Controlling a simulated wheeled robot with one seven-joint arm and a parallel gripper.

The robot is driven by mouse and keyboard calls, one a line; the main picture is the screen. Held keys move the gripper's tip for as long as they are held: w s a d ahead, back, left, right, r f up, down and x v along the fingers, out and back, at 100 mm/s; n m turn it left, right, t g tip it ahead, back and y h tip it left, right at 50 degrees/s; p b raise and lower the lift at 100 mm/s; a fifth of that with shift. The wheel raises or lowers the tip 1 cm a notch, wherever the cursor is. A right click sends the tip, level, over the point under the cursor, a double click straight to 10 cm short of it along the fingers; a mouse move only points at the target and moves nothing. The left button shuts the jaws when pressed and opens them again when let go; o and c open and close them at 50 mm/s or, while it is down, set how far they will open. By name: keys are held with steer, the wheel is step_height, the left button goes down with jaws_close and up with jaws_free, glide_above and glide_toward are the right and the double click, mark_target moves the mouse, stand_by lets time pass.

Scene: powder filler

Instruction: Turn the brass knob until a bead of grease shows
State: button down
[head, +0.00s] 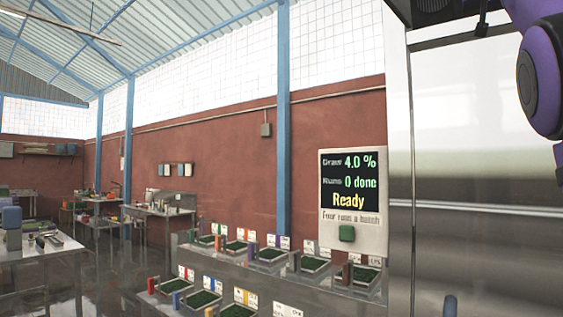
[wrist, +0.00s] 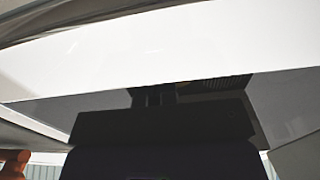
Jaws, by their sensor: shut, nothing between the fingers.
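I see no brass knob and no bead of grease in either view. My gripper (wrist: 153,97) shows in the wrist view as a dark block with two short dark fingers, close together and shut, with nothing visible between them. A broad white surface (wrist: 150,55) lies beyond the fingers; whether they touch it I cannot tell. A wall display (head: 349,185) reads "Draw 4.0 %", "Runs 0 done" and "Ready".
A green button (head: 347,234) sits below the display. A tall shiny metal cabinet (head: 480,150) fills the right side. Stepped metal shelving (head: 225,262) holds several trays of green material with coloured markers. A work table (head: 40,252) stands at left, with open floor between.

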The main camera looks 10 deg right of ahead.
steer(key=shift+w+d, duration=0.2)
steer(key=shift+d, duration=0.05)
steer(key=shift+w+r, duration=0.1)
steer(key=shift+r, duration=0.05)
stand_by(0.5)
